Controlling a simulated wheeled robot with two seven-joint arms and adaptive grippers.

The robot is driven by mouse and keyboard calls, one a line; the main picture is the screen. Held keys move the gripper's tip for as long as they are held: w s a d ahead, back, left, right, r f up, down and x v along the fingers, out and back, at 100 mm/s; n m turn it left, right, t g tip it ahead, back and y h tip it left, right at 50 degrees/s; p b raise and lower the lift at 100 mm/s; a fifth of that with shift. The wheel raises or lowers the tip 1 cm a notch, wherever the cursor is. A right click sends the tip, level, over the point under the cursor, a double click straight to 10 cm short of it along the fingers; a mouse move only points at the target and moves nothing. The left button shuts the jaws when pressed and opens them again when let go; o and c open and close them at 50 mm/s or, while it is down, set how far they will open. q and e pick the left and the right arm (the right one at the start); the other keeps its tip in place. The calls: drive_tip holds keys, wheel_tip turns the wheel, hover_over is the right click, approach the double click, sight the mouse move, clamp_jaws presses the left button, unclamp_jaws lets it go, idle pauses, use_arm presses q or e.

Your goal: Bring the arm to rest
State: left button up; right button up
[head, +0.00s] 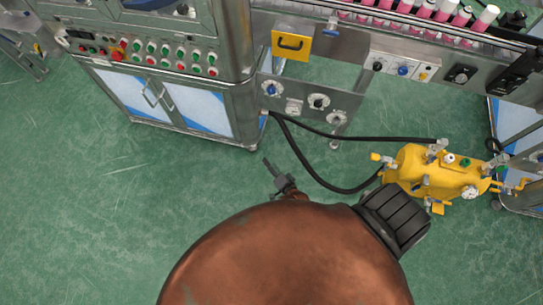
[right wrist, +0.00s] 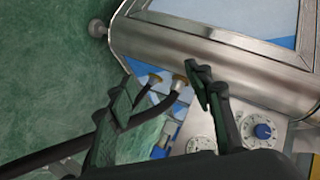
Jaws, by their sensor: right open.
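My right gripper (head: 278,178) shows in the head view as a small dark shape past the copper-coloured part of my body. It appears over the green floor, below the machine in the picture. In the right wrist view its two dark fingers (right wrist: 160,88) are spread apart with nothing held between them. Behind the fingers are two hose ends with brass fittings (right wrist: 179,81) and the machine's steel frame, seen at a tilt. My left gripper is not in view.
A steel control cabinet (head: 160,100) stands upper left. A conveyor with pink, white-capped cans (head: 445,12) runs along the top right. A yellow tank (head: 425,170) stands on the floor at right, with a black hose (head: 330,188) lying near my gripper.

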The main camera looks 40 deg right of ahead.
drive_tip(key=shift+s+f, duration=0.15)
idle(0.5)
drive_tip(key=s+f+n+g+y+p, duration=0.3)
drive_tip(key=s+f+n, duration=0.4)
drive_tip(key=s, duration=0.6)
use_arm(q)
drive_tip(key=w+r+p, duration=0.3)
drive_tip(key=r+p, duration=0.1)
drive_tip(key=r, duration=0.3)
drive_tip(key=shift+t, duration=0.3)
use_arm(e)
drive_tip(key=s+d+f+n+g, duration=0.1)
drive_tip(key=s+f+n+g, duration=0.1)
drive_tip(key=s, duration=1)
drive_tip(key=s+d+f+n+g+h, duration=0.1)
drive_tip(key=s+d+f+n+g, duration=0.1)
drive_tip(key=s, duration=1)
drive_tip(key=s+d+f+n+g+h, duration=0.1)
drive_tip(key=s+f+n+g, duration=0.2)
drive_tip(key=s, duration=0.9)
drive_tip(key=n+g, duration=0.1)
drive_tip(key=g, duration=0.2)
drive_tip(key=shift+d+f, duration=0.3)
drive_tip(key=shift+d, duration=0.05)
